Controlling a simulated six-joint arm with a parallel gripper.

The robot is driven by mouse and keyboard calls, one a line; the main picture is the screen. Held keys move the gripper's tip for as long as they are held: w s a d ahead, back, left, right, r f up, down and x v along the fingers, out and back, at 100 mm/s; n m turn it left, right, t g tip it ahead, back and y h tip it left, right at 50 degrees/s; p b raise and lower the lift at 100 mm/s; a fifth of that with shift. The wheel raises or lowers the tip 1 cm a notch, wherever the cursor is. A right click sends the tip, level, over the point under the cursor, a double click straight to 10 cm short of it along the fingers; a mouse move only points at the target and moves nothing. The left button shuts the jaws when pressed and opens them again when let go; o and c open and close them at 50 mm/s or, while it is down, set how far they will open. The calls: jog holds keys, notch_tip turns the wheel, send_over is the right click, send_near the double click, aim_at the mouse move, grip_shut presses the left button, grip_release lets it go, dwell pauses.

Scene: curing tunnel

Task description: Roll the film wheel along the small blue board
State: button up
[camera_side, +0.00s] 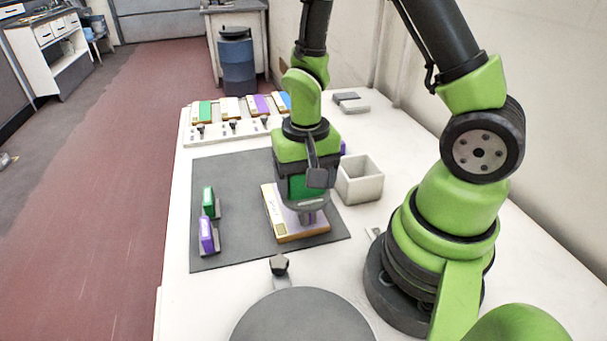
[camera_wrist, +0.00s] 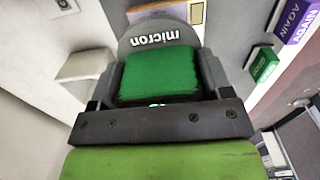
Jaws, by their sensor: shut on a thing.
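My gripper (camera_side: 306,186) is shut on the green block of the grey film wheel (camera_side: 313,204). In the wrist view, the green block sits between the dark fingers of my gripper (camera_wrist: 158,80), and the grey rounded wheel (camera_wrist: 160,38) bears the word "micron". The wheel is low over a pale, lilac-tinted board (camera_side: 283,212) with wooden edges on the dark mat. I cannot tell whether it touches the board. The board shows partly in the wrist view (camera_wrist: 165,9). A small blue-topped board (camera_side: 285,100) stands at the right end of the back row.
Green (camera_side: 208,200) and purple (camera_side: 207,235) upright signs stand on the mat (camera_side: 240,180) at left. A white open box (camera_side: 360,180) stands right of my gripper. A white rack (camera_side: 228,130) with several coloured boards is behind. A round grey plate (camera_side: 302,318) is in front.

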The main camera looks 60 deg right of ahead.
jog(key=shift+s+a, duration=0.25)
jog(key=shift+s, duration=0.05)
jog(key=shift+r, duration=0.1)
jog(key=shift+r, duration=3.4)
